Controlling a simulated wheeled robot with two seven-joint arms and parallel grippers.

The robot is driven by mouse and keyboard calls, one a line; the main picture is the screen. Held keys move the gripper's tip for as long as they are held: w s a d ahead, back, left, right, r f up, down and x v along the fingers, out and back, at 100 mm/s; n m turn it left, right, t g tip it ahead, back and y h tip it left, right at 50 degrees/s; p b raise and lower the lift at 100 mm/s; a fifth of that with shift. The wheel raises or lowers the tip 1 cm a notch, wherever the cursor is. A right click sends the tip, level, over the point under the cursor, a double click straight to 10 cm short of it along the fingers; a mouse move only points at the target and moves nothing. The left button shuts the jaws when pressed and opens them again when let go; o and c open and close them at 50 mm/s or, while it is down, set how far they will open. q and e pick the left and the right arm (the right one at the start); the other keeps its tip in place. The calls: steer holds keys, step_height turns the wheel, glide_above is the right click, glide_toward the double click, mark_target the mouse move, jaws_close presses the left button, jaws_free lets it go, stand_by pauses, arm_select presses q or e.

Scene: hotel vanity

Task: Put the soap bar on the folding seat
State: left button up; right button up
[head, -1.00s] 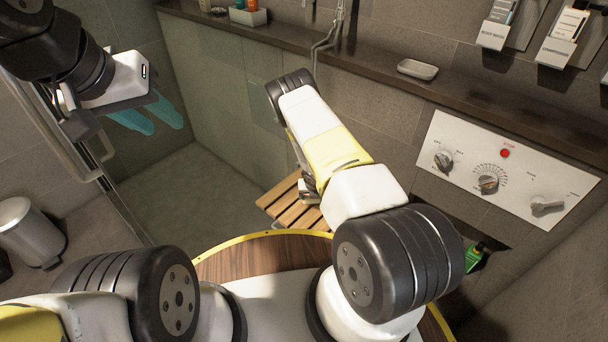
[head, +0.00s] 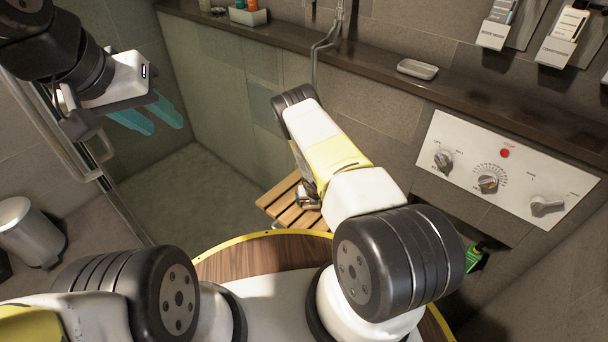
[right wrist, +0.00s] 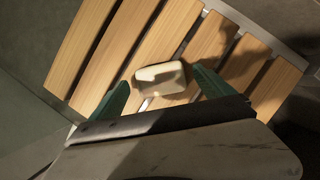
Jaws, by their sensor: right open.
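The soap bar (right wrist: 161,79) is a small cream block in the right wrist view, lying on the wooden slats of the folding seat (right wrist: 92,50). My right gripper (right wrist: 160,86) is open, its two teal fingers on either side of the soap with gaps showing. In the head view the folding seat (head: 282,204) shows partly behind my right arm, which hides the soap and most of that gripper. My left gripper (head: 152,112) is open and empty at the upper left, far from the seat.
A soap dish (head: 417,69) sits on the dark ledge (head: 480,92) along the wall. A control panel with knobs (head: 505,172) is at right. A metal bin (head: 28,232) stands at left. The shower floor (head: 190,190) left of the seat is clear.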

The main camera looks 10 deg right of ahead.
steer(key=s+r+m, duration=0.3)
steer(key=r+m, duration=0.6)
steer(key=r, duration=1.4)
steer(key=s+r+m, duration=0.4)
steer(key=r+m, duration=0.5)
steer(key=r, duration=1.3)
steer(key=s+a+r+m+y, duration=0.1)
steer(key=s+a+r+m, duration=0.1)
steer(key=s+r+m, duration=0.6)
steer(key=s+a+r+m+t+y, duration=0.1)
steer(key=s+r+m, duration=0.7)
steer(key=s, duration=1)
step_height(320, 180, up, 4)
steer(key=shift+s+a+t+y, duration=0.3)
steer(key=shift+a+y, duration=0.1)
steer(key=shift+a, duration=0.35)
